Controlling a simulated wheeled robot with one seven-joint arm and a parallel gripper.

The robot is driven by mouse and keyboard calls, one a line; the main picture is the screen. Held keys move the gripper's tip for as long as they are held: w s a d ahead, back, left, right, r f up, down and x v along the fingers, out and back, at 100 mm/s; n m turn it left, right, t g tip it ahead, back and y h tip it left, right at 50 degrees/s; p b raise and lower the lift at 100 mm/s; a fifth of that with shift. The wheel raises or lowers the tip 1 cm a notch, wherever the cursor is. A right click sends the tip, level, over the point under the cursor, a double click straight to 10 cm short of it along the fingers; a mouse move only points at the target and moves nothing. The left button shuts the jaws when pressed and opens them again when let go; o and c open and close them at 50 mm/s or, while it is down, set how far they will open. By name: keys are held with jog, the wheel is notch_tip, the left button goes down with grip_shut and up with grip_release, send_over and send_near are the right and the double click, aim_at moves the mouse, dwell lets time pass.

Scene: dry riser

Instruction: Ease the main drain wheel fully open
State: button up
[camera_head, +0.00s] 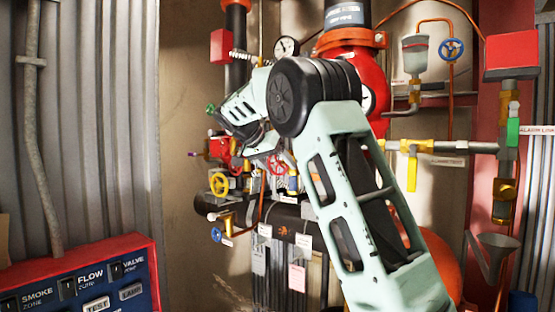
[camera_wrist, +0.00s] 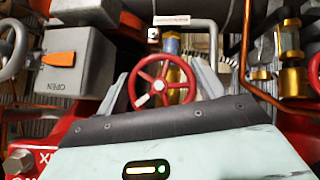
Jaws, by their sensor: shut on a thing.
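A red spoked handwheel (camera_wrist: 160,86) sits in the middle of the wrist view, on a brass valve body (camera_wrist: 174,92). A white label lies above it, but I cannot read it. My gripper (camera_wrist: 163,75) has one grey finger on each side of the wheel and is shut on its rim. The exact contact is partly hidden by the dark edge of my gripper body. A red wheel also shows in the head view (camera_head: 277,165), beside my wrist; my arm covers most of my gripper there. I cannot tell how far the valve is turned.
A grey box with an orange OPEN indicator (camera_wrist: 66,60) stands close left of my gripper. A brass fitting (camera_wrist: 291,60) and copper pipe stand to the right.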

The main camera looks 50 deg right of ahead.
jog(key=shift+r+n+g+p, duration=0.1)
jog(key=shift+n+g+p, duration=0.45)
jog(key=shift+g, duration=0.25)
jog(key=o, duration=1)
jog(key=shift+w+a+r, duration=0.2)
jog(key=shift+a, duration=0.25)
jog(key=v, duration=1.6)
jog(key=shift+a, duration=0.25)
